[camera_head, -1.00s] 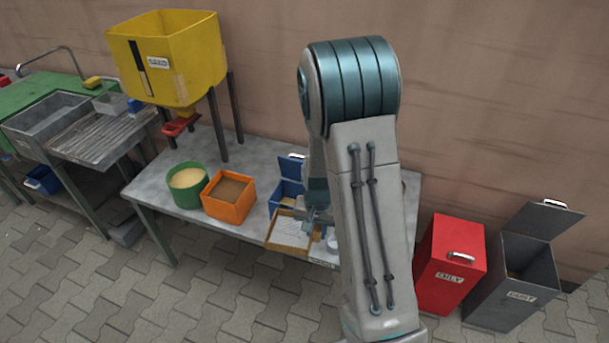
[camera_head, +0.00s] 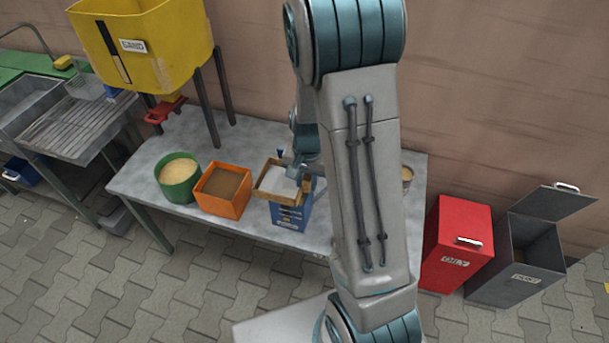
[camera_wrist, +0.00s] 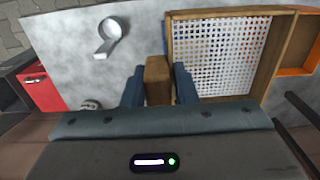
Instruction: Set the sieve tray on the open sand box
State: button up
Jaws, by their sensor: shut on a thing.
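The sieve tray (camera_head: 265,177), a wooden frame with a pale perforated mesh, is over the blue sand box (camera_head: 291,215) in the head view. I cannot tell whether it touches the box or hovers just above. In the wrist view, the tray (camera_wrist: 225,13) fills the upper right. My gripper (camera_wrist: 157,88) is shut on the tray's wooden handle block; in the head view my gripper (camera_head: 306,178) is at the tray's right side, partly hidden by my arm. The box's opening is hidden under the tray. A bit of blue, perhaps its lid, shows behind.
An orange box (camera_head: 223,191) and a green tub (camera_head: 178,180) stand left of the sand box on the grey table (camera_head: 150,180). The yellow hopper (camera_head: 145,45) stands behind. A red bin (camera_head: 457,243) and an open grey bin (camera_head: 520,260) are right.

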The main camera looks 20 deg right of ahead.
jog(key=shift+w+d+f+b, duration=0.15)
jog(key=shift+d+f+b, duration=0.15)
jog(key=shift+f, duration=0.2)
jog(key=shift+w+d+f+b, duration=0.2)
jog(key=shift+f+b, duration=0.1)
jog(key=shift+f, duration=0.15)
jog(key=shift+w+d+f+b, duration=0.2)
jog(key=shift+w+f+b, duration=0.05)
jog(key=shift+f+b, duration=0.35)
jog(key=shift+w+d+f+b, duration=0.15)
jog(key=shift+w+f+b, duration=0.25)
jog(key=shift+f, duration=0.35)
jog(key=shift+w+d+f+b, duration=0.15)
jog(key=shift+d+f+b, duration=0.05)
jog(key=shift+f+b, duration=0.45)
jog(key=shift+f+b, duration=0.3)
jog(key=shift+f, duration=0.1)
jog(key=o, duration=1.1)
